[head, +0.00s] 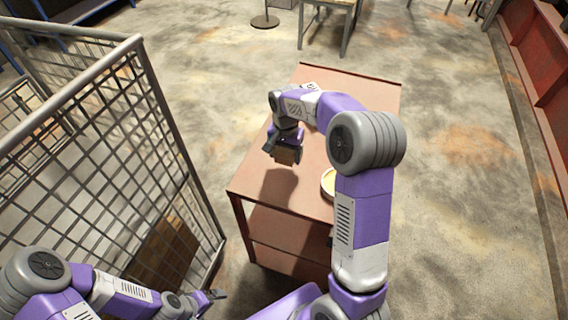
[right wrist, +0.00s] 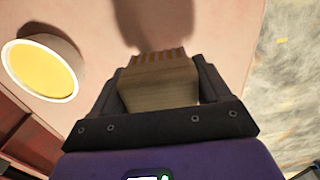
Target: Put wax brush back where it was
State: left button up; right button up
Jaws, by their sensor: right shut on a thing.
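The wax brush (head: 285,156) is a small brown block held in my right gripper (head: 283,148) above the red-brown table top. In the right wrist view the brush (right wrist: 160,82) sits between the two dark fingers (right wrist: 160,95), with its ridged edge pointing away from the palm. The gripper is shut on it, and its shadow falls on the table beyond it. My left gripper (head: 212,295) is low at the bottom left, beside the mesh cage, away from the table; its fingers are too small to read.
The table (head: 365,95) has a lower shelf (head: 285,228). A round dish with yellow content (right wrist: 42,68) lies on the table, partly behind my right arm in the head view (head: 328,182). A metal mesh cage (head: 130,130) stands left. The table's far part is mostly clear.

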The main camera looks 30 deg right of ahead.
aim_at(285, 170)
jog(key=shift+w+f+b, duration=0.1)
jog(key=shift+f+b, duration=0.45)
jog(key=shift+f, duration=2)
jog(key=shift+f, duration=0.2)
jog(key=o, duration=0.9)
jog(key=shift+r, duration=0.1)
notch_tip(285, 170, up, 12)
jog(key=p, duration=0.2)
jog(key=shift+r+p, duration=0.15)
jog(key=shift+p, duration=0.2)
